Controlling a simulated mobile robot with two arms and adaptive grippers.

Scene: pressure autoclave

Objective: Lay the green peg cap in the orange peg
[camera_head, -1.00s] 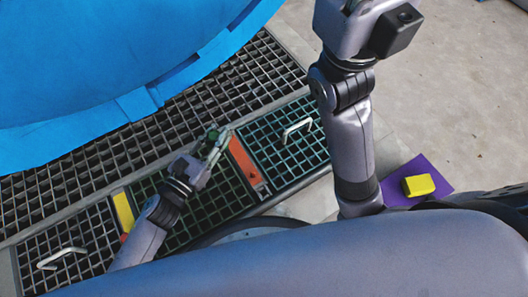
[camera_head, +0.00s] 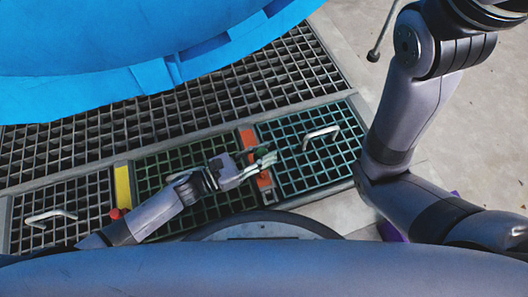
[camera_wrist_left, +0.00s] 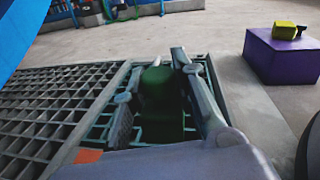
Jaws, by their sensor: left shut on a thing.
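My left gripper (camera_head: 262,164) is shut on the green peg cap. In the left wrist view, the dark green, rounded cap (camera_wrist_left: 158,88) sits between its two grey fingers. In the head view, the fingers reach across an orange strip (camera_head: 248,139) between two green-framed grates, and the cap is hard to make out. A bit of orange (camera_wrist_left: 88,156) also shows at the lower left of the wrist view. I cannot tell a separate orange peg from this strip. My right gripper is out of view; only its arm shows at the right.
Floor grates with metal handles (camera_head: 321,132) lie below a large blue body (camera_head: 150,50). A yellow strip (camera_head: 123,187) and a red knob (camera_head: 115,213) are at the left. A purple block (camera_wrist_left: 285,57) carries a yellow object (camera_wrist_left: 284,30). Concrete floor is clear at the upper right.

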